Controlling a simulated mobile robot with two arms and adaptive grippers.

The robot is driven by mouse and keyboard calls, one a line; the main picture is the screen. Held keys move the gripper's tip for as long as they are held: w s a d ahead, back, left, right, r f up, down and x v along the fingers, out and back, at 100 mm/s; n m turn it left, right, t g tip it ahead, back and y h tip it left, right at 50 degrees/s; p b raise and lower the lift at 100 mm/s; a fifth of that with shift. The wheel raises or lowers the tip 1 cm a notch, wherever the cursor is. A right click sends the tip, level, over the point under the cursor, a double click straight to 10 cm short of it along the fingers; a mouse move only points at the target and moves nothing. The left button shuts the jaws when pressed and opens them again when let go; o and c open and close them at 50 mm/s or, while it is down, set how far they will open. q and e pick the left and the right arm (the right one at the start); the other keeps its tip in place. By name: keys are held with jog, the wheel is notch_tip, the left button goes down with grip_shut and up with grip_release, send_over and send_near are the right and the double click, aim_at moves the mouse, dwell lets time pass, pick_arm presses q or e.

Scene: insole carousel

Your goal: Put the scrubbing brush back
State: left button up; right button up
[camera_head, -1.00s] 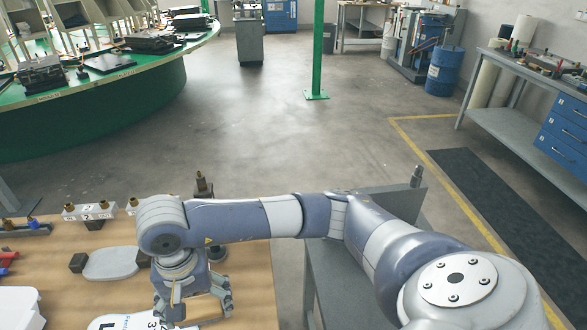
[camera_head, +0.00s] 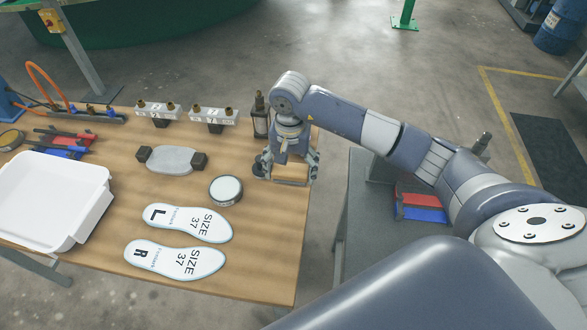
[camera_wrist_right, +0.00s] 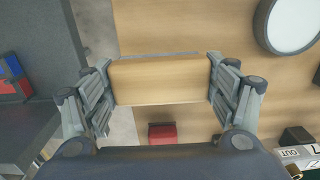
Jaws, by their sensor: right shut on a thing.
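The scrubbing brush (camera_head: 291,172) shows as a pale wooden block near the right edge of the wooden table. My right gripper (camera_head: 289,168) is shut on it from above. In the right wrist view the brush's wooden back (camera_wrist_right: 160,80) lies between the two fingers of the gripper (camera_wrist_right: 160,82), a finger at each end. Its bristles are hidden. I cannot tell whether it touches the table. My left gripper is not in view.
A round tin (camera_head: 225,190) and two insoles (camera_head: 187,222) lie left of the brush. A dark bottle (camera_head: 260,116) stands behind it. A white tray (camera_head: 52,200) is at the left. A red block (camera_wrist_right: 162,133) shows near the brush in the wrist view.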

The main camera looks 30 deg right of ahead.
aim_at(293, 173)
jog(key=shift+w+d, duration=0.2)
jog(key=shift+d, duration=0.05)
jog(key=f+p, duration=0.2)
jog(key=f, duration=0.1)
jog(key=shift+w+d+f, duration=0.15)
jog(key=shift+w+d, duration=0.05)
jog(key=shift+d, duration=0.2)
jog(key=shift+f, duration=0.2)
jog(key=shift+f+b, duration=0.25)
jog(key=shift+b, duration=0.1)
jog(key=o, duration=0.6)
jog(key=shift+r, duration=0.1)
jog(key=shift+o, duration=0.2)
